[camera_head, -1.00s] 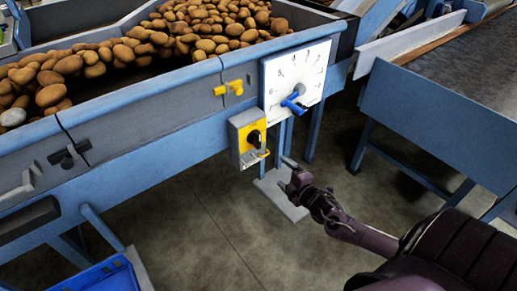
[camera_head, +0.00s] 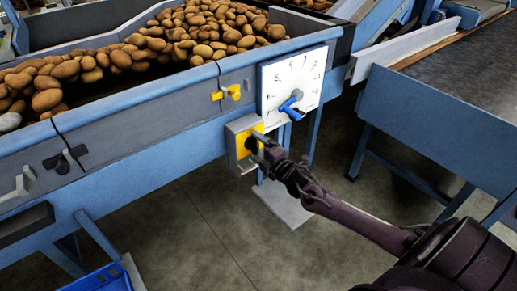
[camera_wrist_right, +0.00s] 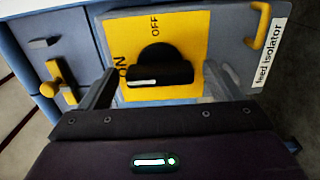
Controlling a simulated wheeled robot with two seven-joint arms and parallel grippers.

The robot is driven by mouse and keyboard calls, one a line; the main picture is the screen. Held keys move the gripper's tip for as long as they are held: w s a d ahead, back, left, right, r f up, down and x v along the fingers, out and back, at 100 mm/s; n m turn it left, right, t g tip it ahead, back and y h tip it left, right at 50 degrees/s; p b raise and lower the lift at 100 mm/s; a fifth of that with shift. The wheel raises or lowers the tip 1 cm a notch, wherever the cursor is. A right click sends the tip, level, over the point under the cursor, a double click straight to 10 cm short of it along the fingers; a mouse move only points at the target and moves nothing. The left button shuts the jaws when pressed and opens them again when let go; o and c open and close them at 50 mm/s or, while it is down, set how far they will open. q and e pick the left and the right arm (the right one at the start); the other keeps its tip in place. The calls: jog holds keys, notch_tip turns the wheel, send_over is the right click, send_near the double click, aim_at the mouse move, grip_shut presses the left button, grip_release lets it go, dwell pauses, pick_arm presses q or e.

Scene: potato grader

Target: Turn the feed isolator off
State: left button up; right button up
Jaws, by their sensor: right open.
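The feed isolator is a grey box (camera_head: 234,148) with a yellow plate, on the hopper's side below the dial. In the right wrist view its yellow plate (camera_wrist_right: 195,25) carries ON at left and OFF at top. Its black rotary knob (camera_wrist_right: 160,64) lies crosswise, with its white mark towards the ON side. The label "feed isolator" (camera_wrist_right: 266,50) is at the right. My right gripper (camera_head: 262,149) is at the front of the box. In the right wrist view the gripper (camera_wrist_right: 160,78) is open, one finger on each side of the knob; contact cannot be told.
A white dial (camera_head: 293,75) with a blue pointer (camera_head: 290,106) sits just above the isolator. A yellow latch (camera_head: 227,93) is left of the dial. The hopper (camera_head: 140,110) holds many potatoes. A blue-sided conveyor (camera_head: 430,125) stands at right, with open floor between.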

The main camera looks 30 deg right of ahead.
jog(key=c, duration=1)
pick_arm(q)
jog(key=shift+s, duration=0.15)
